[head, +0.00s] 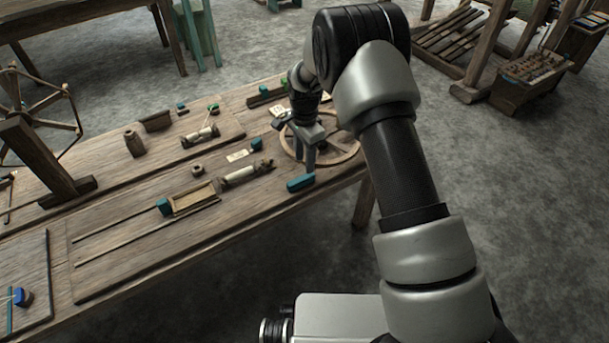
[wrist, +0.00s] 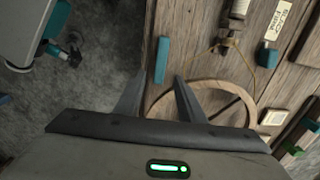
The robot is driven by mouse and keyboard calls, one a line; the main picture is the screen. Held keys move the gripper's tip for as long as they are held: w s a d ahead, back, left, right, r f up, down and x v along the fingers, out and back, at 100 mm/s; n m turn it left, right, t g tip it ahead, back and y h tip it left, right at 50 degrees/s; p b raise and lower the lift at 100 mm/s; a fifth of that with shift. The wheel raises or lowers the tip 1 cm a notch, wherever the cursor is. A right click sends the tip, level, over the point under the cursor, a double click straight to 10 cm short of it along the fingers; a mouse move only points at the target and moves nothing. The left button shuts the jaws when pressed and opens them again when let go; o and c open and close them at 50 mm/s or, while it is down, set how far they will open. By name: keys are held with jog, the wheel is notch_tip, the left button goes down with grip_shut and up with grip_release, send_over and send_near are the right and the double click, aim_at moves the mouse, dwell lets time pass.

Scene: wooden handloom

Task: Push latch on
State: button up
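No part is plainly marked as the latch. A teal block (head: 300,184) lies at the near edge of the wooden bench, just below my gripper (head: 309,163). In the wrist view this teal block (wrist: 161,60) shows ahead of and between the fingertips of my gripper (wrist: 160,78). The two fingers are apart with nothing between them, and a gap to the block seems to remain; contact cannot be told. A second teal block (head: 257,144) sits farther back on the bench, and it shows to the right in the wrist view (wrist: 267,54).
A wooden ring (head: 347,157) lies behind and beside my gripper. A wound spool (head: 240,174), a paper label (head: 238,156) and a shallow wooden box (head: 194,198) lie to the left. The bench (head: 150,250) ends near the teal block, with open floor (head: 270,240) beyond.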

aim_at(304, 176)
notch_tip(304, 176, down, 6)
jog(key=shift+f+b, duration=0.15)
jog(key=shift+b, duration=0.4)
jog(key=shift+c, duration=0.2)
grip_shut()
